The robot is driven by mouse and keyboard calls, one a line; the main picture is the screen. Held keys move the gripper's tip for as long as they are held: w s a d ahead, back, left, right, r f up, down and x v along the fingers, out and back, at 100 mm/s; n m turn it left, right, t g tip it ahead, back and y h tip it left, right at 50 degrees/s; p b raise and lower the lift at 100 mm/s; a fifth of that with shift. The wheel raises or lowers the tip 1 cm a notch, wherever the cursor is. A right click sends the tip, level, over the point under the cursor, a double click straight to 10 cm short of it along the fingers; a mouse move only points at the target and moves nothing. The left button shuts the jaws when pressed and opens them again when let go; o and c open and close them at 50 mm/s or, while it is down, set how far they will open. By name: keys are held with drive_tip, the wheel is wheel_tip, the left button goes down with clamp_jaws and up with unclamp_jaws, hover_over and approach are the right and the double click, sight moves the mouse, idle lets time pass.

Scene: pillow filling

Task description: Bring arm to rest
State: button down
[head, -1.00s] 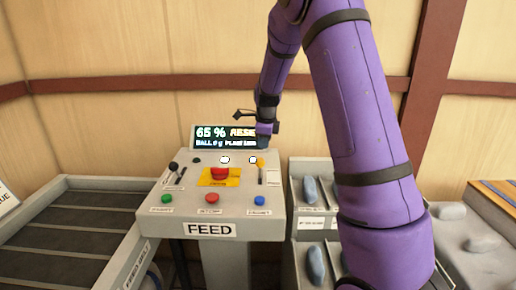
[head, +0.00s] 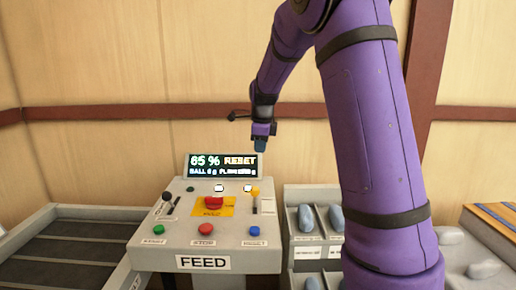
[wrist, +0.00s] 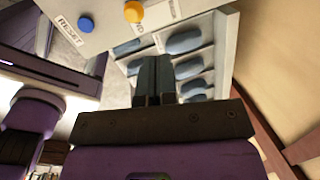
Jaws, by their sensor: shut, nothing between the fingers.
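My gripper (head: 260,145) hangs from my purple arm above and behind the right side of the FEED control panel (head: 160,250). Its fingers point down and touch nothing. In the wrist view the two dark fingers (wrist: 153,80) are together, with nothing between them. The panel carries a display (head: 222,166) reading 65 or 85 % RESET, a red button on a yellow plate (head: 213,204), and green, red and blue buttons along the front. The blue RESET button (wrist: 87,24) and an orange knob (wrist: 133,11) also show in the wrist view.
A bin rack (head: 301,255) with grey-blue rounded items stands right of the panel, partly behind my arm. A slatted conveyor (head: 70,250) lies at the left. Grey lumps (head: 483,269) lie at the far right. The wooden wall (head: 90,60) is behind.

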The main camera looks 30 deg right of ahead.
drive_tip(key=s+a+r+n+t, duration=0.1)
drive_tip(key=s+a+r+n, duration=0.25)
drive_tip(key=s, duration=0.25)
drive_tip(key=s+a+r+n+y, duration=0.1)
drive_tip(key=s+a+r+n, duration=0.2)
drive_tip(key=s+n, duration=0.25)
drive_tip(key=s+a+r+n+t, duration=0.1)
drive_tip(key=s+a+r+n, duration=0.25)
drive_tip(key=s, duration=0.25)
drive_tip(key=s+a+f+n, duration=0.1)
drive_tip(key=s+a+n, duration=0.2)
drive_tip(key=s+n, duration=0.4)
drive_tip(key=s+a+f+n+t, duration=0.1)
drive_tip(key=s+a+n, duration=0.2)
drive_tip(key=s+n, duration=0.3)
drive_tip(key=s, duration=0.4)
drive_tip(key=shift+f+n, duration=0.3)
drive_tip(key=shift+n, duration=0.05)
